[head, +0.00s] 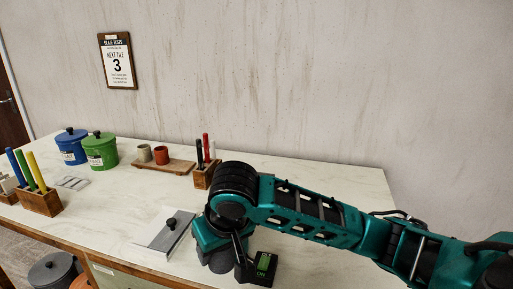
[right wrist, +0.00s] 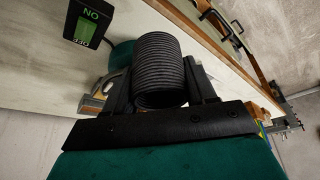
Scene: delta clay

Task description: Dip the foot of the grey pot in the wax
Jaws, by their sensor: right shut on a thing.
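My right gripper (right wrist: 160,92) is shut on a dark grey, ribbed round pot (right wrist: 160,65), which sits between its two black fingers in the right wrist view. In the head view my right arm reaches in from the right and its wrist bends down over the worktop; the fingers and pot are mostly hidden there. A black box with a green ON label (head: 264,264) stands beside the gripper; it also shows in the right wrist view (right wrist: 91,25). I cannot make out the wax. My left gripper is not in view.
A flat grey lid with a black knob (head: 160,239) lies left of my gripper. A wooden board (head: 178,166) with two small cups, a wooden rack (head: 203,180), blue (head: 71,152) and green (head: 96,157) canisters, and a marker block (head: 42,203) stand farther left. The worktop's right rear is clear.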

